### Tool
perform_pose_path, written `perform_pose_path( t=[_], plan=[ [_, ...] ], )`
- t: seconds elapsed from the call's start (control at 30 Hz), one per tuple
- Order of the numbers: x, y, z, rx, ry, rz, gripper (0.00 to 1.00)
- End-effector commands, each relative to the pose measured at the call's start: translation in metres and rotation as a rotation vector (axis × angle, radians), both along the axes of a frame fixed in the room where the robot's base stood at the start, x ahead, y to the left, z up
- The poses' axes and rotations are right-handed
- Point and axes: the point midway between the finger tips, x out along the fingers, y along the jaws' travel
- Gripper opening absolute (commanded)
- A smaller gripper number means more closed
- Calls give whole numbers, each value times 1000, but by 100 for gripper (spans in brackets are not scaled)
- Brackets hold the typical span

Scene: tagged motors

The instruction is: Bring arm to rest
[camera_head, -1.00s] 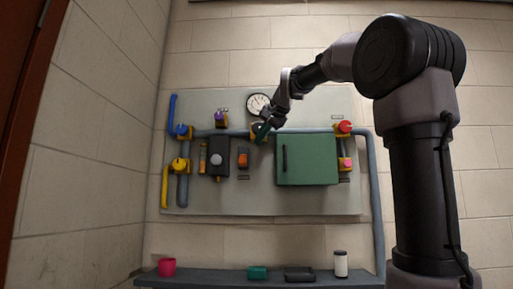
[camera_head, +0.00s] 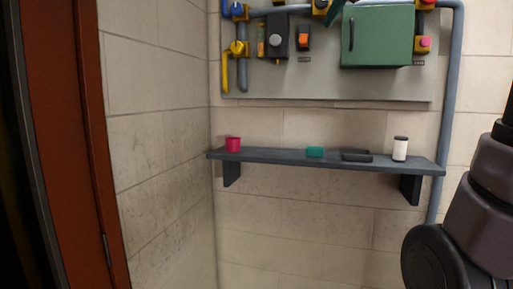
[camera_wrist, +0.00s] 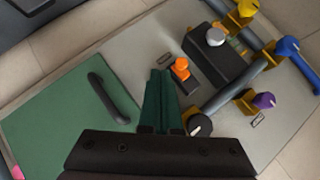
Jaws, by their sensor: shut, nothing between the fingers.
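My gripper's dark green fingers (camera_wrist: 158,98) lie together, shut and empty, in the wrist view. They point across the grey wall panel (camera_wrist: 131,61), beside the orange switch (camera_wrist: 181,68) and the green cabinet (camera_wrist: 62,130). I cannot tell whether they touch anything. The lower part of my arm (camera_head: 468,220) is at the right; most of the arm is out of view.
A black knob (camera_wrist: 200,125) is close to my fingers. The wall below the shelf is clear.

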Motion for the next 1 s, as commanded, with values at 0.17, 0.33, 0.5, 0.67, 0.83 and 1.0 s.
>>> perform_pose_path(
  t=[0.17,0.33,0.5,0.67,0.83,1.0],
  plan=[
    [-78,-5,-102,-112,104,60,0],
    [-151,-11,-204,-202,197,133,0],
    [-200,-15,-275,-256,259,188,0],
    [-220,-15,-303,-275,283,214,0],
    [-221,-16,-307,-278,287,217,0],
    [-221,-16,-306,-277,286,216,0]
  ],
)
